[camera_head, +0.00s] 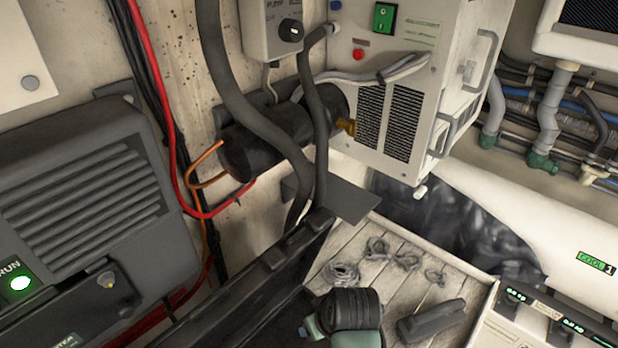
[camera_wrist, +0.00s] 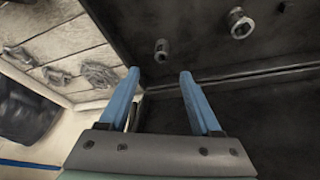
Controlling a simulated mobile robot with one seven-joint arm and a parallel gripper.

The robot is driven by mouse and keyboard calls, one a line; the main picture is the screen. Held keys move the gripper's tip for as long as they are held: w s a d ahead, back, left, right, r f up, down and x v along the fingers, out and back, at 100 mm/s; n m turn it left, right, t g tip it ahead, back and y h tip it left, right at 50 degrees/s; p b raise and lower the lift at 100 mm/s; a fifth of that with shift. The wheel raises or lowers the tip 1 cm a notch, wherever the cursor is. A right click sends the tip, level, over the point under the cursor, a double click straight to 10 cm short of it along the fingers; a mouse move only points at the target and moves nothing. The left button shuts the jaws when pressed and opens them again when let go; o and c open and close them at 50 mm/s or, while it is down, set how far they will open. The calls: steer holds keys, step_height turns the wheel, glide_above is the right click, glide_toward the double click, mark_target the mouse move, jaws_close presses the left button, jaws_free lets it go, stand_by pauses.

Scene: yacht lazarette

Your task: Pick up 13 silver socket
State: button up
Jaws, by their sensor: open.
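In the wrist view my gripper (camera_wrist: 160,76) is open, its two blue fingers apart with nothing between them. Just beyond the fingertips, roughly centred on the gap, a small silver socket (camera_wrist: 161,48) sits on a dark surface. A larger silver socket (camera_wrist: 240,23) sits up and to the right on the same dark surface. No size marking can be read, so I cannot tell which is the 13. In the head view no socket shows, and the fingers cannot be made out.
A dark tray or case (camera_head: 262,285) with a raised edge stands beside pale wooden planks (camera_head: 398,250). Rope coils (camera_head: 341,272) and shackles (camera_head: 407,258) lie on the planks. A grey boxed unit (camera_head: 85,195), hoses (camera_head: 235,85) and a white cabinet (camera_head: 390,60) crowd the back.

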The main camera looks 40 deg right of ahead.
steer(key=x, duration=0.3)
steer(key=shift+w+f, duration=0.2)
steer(key=shift+s+p+x, duration=0.1)
steer(key=shift+p+x, duration=0.25)
steer(key=shift+x, duration=0.9)
steer(key=shift+s+p+x, duration=0.15)
steer(key=shift+p+x, duration=0.2)
steer(key=shift+x, duration=0.9)
steer(key=shift+a+f, duration=0.1)
steer(key=shift+a, duration=0.1)
jaws_close()
